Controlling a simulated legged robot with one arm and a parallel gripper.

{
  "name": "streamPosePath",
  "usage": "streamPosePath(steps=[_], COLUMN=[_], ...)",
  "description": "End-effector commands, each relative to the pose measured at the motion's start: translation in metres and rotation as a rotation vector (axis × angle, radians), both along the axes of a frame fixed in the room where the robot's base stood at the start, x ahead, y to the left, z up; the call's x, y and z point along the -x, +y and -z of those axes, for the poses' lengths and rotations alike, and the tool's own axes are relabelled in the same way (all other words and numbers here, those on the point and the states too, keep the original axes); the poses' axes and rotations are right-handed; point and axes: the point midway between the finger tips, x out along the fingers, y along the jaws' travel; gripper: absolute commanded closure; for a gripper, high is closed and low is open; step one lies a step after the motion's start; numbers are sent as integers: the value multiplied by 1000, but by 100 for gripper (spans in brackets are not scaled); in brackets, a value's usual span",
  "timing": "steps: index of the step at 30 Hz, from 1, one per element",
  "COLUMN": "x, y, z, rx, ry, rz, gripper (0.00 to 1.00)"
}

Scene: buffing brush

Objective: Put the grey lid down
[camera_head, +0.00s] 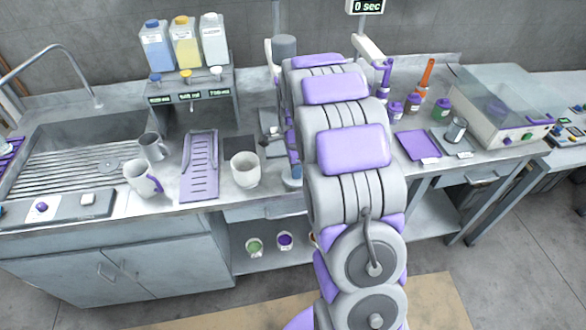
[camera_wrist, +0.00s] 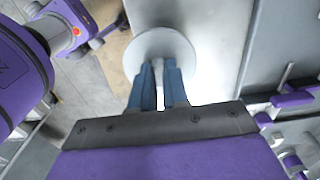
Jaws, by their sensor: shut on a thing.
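The grey lid (camera_wrist: 160,43) is a pale round disc in the wrist view, just beyond my fingertips. My gripper (camera_wrist: 159,68) has its two blue fingers close together, shut on the lid's narrow middle part. The lid overlaps the counter edge in that view, with floor to the left and pale worktop (camera_wrist: 208,45) to the right. Its height above the worktop is unclear. In the head view my arm hides the lid and most of my gripper.
A whitish pot (camera_head: 245,170), a purple slotted tray (camera_head: 199,165), a white mug (camera_head: 141,178) and a metal mug (camera_head: 153,146) stand left of my arm. Right of it are a purple mat (camera_head: 418,146), small bottles (camera_head: 396,110) and a clear-covered machine (camera_head: 515,105).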

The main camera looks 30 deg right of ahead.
Motion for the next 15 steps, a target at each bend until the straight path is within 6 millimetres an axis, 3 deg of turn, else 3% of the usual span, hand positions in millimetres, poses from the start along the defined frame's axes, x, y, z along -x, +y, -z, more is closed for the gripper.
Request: streamPosePath(steps=[6,15], x=[-29,-41], y=[-10,-10], z=[5,5], rx=[-5,-2], ry=[-2,3], rz=[2,1], gripper=[100,100])
